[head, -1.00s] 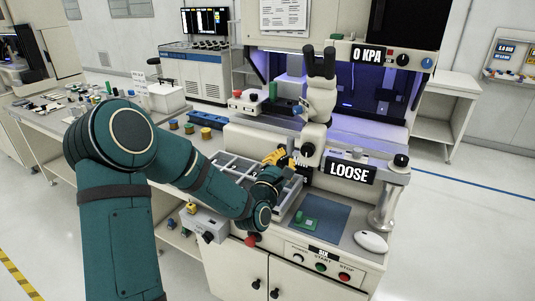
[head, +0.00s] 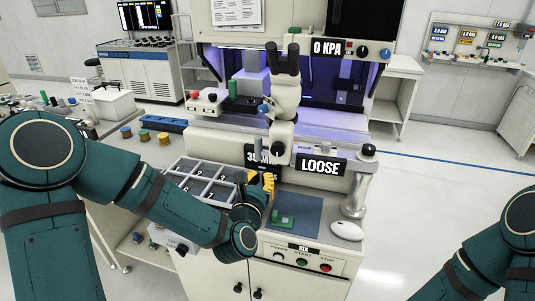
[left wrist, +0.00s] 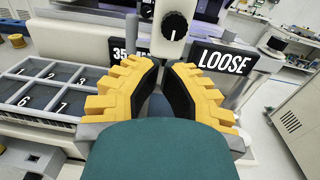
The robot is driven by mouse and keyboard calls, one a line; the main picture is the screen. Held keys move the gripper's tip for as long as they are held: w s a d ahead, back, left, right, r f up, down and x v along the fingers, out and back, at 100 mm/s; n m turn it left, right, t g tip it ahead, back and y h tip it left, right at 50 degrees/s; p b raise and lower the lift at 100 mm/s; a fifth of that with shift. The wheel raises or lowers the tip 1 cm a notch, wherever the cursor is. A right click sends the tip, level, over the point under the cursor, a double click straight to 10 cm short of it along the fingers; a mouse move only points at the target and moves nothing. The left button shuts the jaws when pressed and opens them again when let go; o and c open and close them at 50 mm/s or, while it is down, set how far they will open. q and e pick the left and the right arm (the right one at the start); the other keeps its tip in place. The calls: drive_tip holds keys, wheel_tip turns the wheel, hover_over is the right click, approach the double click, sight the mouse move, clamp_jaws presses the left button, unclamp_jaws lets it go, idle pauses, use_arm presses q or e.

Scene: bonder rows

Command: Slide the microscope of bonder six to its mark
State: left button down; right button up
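The microscope (head: 284,95) of bonder six stands on its rail, with dark eyepieces on top and a cream body. A black sign on the rail reads LOOSE (head: 320,165), and another partly covered sign (head: 258,156) starts with 35. My left gripper (head: 266,182), with yellow fingers, is in front of and below the microscope, apart from it. In the left wrist view its fingers (left wrist: 166,72) stand apart with nothing between them. The microscope's lower body with a black knob (left wrist: 174,25) shows just beyond the fingertips. My right arm enters at lower right; its gripper is out of the picture.
A grey compartment tray (head: 197,168) lies left of the gripper. A blue mat (head: 305,215) with a green board (head: 283,218) and a white mouse (head: 347,230) are on the bench in front. A grey post (head: 355,195) stands at right. Floor beyond it is clear.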

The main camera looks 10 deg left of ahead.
use_arm(q)
approach(269, 148)
drive_tip(key=w, duration=0.5)
drive_tip(key=shift+w+d+f, duration=0.1)
drive_tip(key=shift+d, duration=0.3)
drive_tip(key=shift+w, duration=0.1)
drive_tip(key=shift+w+a+b, duration=0.25)
drive_tip(key=shift+w+b, duration=0.15)
drive_tip(key=shift+w, duration=0.1)
drive_tip(key=shift+w+a+b, duration=0.2)
drive_tip(key=shift+w+b, duration=0.2)
drive_tip(key=shift+w, duration=0.1)
